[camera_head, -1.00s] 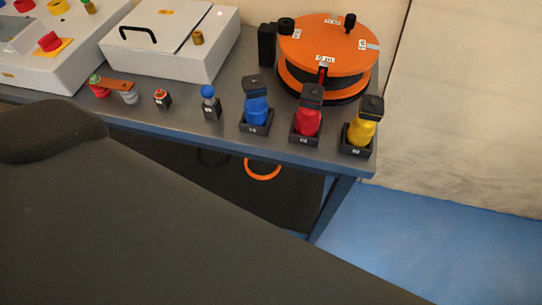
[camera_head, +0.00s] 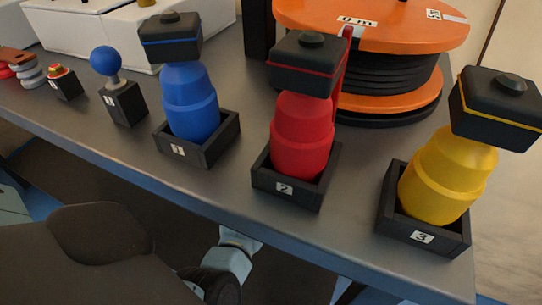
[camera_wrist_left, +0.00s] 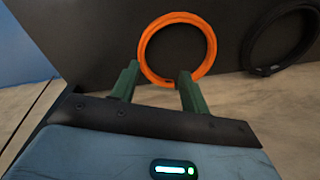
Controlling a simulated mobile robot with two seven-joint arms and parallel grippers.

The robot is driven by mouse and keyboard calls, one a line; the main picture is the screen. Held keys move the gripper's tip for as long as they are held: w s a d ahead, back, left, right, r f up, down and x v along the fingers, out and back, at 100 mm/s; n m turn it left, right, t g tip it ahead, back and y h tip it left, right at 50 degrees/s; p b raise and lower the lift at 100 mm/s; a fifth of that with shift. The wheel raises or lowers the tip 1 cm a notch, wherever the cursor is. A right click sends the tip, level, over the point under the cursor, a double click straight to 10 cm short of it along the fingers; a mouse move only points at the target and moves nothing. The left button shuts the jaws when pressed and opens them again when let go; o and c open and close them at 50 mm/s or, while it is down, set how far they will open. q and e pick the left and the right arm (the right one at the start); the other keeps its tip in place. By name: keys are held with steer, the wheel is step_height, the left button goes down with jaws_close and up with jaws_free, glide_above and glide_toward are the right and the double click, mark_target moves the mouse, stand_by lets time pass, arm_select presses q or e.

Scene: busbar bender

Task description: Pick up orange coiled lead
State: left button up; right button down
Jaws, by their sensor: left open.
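The orange coiled lead (camera_wrist_left: 180,17) shows in the left wrist view as a ring against a dark panel. My left gripper (camera_wrist_left: 157,86) is open, its two green fingers apart below the ring. The ring's lower edge appears just beyond and between the fingertips; I cannot tell whether they touch it. In the head view the orange lead is out of sight, and the left gripper's fingers are not visible. My right gripper is in neither view.
A black coiled ring (camera_wrist_left: 280,38) is right of the orange one. Above, the grey table (camera_head: 230,205) carries blue (camera_head: 188,100), red (camera_head: 302,135) and yellow (camera_head: 447,175) bottle-shaped items in black holders, plus an orange reel (camera_head: 400,35). Its front edge overhangs the dark space below.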

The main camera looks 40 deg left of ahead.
arm_select(q)
steer(key=shift+g+h, duration=0.3)
steer(key=w+f+b, duration=0.1)
steer(key=f, duration=0.1)
steer(key=w+d+f+b, duration=0.1)
steer(key=f, duration=0.1)
steer(key=f+b, duration=0.2)
steer(key=shift+w+d, duration=0.4)
steer(key=shift+w+d+f+b, duration=0.1)
steer(key=shift+w+f+b, duration=0.2)
steer(key=shift+b, duration=0.1)
steer(key=shift+r, duration=0.1)
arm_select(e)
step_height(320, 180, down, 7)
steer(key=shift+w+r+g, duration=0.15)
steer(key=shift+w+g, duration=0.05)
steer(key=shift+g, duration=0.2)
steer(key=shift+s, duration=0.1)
